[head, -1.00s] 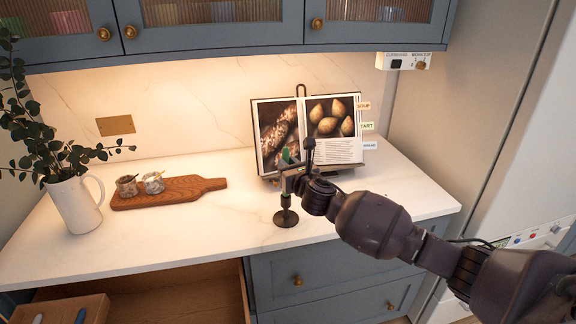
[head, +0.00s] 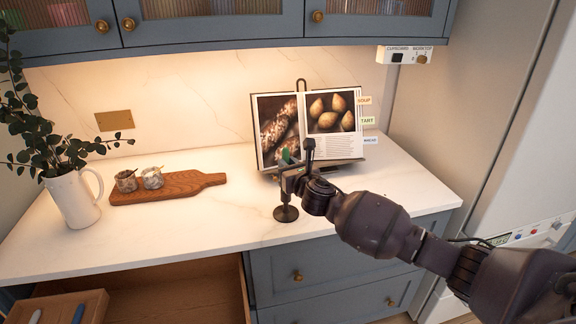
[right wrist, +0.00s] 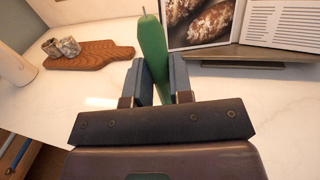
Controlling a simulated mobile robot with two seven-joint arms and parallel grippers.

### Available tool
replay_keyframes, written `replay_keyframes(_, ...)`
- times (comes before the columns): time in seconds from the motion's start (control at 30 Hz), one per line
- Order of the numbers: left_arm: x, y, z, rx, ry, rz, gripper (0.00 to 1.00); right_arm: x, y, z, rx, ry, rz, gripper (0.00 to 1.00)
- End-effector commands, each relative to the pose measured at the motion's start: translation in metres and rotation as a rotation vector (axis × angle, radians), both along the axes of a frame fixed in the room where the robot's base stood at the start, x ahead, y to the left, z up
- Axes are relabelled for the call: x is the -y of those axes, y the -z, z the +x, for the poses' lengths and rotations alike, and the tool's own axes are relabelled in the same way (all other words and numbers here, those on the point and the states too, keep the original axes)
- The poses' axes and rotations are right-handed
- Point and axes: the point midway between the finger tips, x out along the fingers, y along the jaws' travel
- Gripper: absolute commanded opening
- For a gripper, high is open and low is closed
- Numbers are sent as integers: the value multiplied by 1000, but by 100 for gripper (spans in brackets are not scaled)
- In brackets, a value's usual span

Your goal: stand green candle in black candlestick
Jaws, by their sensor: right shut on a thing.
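The black candlestick (head: 286,213) stands upright on the white worktop, in front of the cookbook. My right gripper (head: 288,170) is above it, shut on the green candle (head: 286,155). In the right wrist view the green candle (right wrist: 153,52) sits between the two fingers of my right gripper (right wrist: 155,82), close to upright with its wick end up. The candle's lower end is hidden behind the gripper, so I cannot tell whether it is inside the candlestick's cup. My left gripper is not in view.
An open cookbook (head: 333,120) on a stand is close behind. A wooden board (head: 183,187) with two small jars and a white jug (head: 72,203) with leafy stems are on the left. An open drawer (head: 180,294) juts out below the worktop's front edge.

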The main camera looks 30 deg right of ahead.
Motion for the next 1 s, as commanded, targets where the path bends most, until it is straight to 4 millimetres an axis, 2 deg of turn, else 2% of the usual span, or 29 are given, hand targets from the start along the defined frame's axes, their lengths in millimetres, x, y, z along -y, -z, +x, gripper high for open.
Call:
replay_keyframes(0.5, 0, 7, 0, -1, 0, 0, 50, 0, 11, 0, -1, 0, 1, 0)
replay_keyframes(0.53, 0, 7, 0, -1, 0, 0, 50, 0, 11, 0, -1, 0, 1, 22)
replay_keyframes(0.7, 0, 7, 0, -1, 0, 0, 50, 0, 11, 0, 0, 0, 1, 48)
replay_keyframes(1.0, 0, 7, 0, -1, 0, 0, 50, 0, 11, 0, -1, 0, 1, 50)
